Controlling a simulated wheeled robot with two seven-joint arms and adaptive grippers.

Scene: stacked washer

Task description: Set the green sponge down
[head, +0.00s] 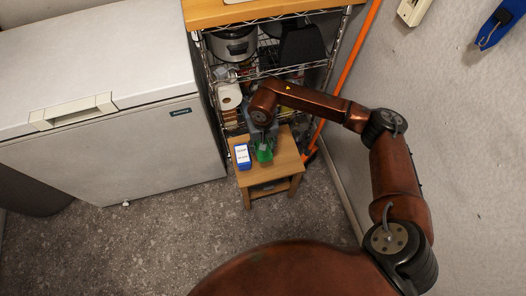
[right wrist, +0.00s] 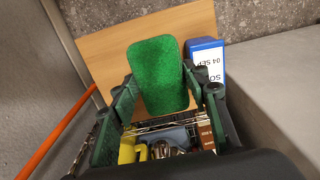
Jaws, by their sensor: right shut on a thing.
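The green sponge (head: 264,153) is over the top of a small wooden stool (head: 288,158). My right gripper (head: 263,143) points down and is shut on the sponge. In the right wrist view the sponge (right wrist: 158,75) sits between the two dark green fingers of the gripper (right wrist: 158,88), with the stool top (right wrist: 105,48) behind it. I cannot tell whether the sponge touches the stool top. My left gripper is not in view.
A blue and white box (head: 242,156) stands on the stool, left of the sponge. A wire shelf rack (head: 225,95) with kitchen items is behind the stool. A white chest freezer (head: 110,140) is left, an orange pole (head: 345,75) right. The stool's right side is bare.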

